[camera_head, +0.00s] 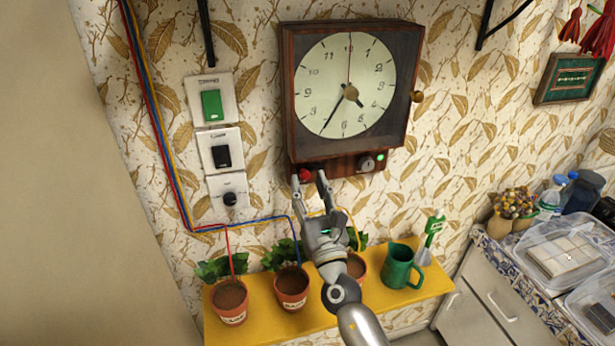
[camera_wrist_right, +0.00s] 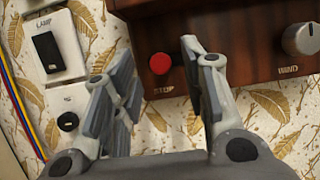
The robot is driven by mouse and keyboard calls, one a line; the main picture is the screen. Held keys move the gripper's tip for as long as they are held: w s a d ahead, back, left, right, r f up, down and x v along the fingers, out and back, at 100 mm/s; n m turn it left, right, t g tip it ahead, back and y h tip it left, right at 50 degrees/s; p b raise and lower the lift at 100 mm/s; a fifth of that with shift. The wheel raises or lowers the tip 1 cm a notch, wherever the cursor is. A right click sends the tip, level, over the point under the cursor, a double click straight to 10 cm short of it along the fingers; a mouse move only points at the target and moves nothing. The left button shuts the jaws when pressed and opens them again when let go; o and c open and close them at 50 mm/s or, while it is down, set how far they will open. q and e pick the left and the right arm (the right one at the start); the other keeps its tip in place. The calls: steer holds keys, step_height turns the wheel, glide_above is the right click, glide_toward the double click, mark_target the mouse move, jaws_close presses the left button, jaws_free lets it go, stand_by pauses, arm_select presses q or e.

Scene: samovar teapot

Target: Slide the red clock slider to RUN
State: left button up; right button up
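The wooden wall clock (camera_head: 295,90) hangs on the wall, with a control panel along its base. The red slider (camera_head: 304,175) sits at the left of that panel. My right gripper (camera_head: 309,183) is just below the panel, open and empty. In the wrist view my right gripper (camera_wrist_right: 160,85) has one finger left of the slider and one right of it; contact cannot be told. My left gripper is not in view.
A grey WIND knob (camera_wrist_right: 300,39) is right of the slider, with a green light (camera_head: 381,156) beside it. Wall switches (camera_head: 219,149) are to the left. Below, a yellow shelf (camera_head: 262,318) holds potted plants and a green mug (camera_head: 398,267).

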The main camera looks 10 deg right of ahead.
steer(key=shift+x, duration=0.75)
jaws_close()
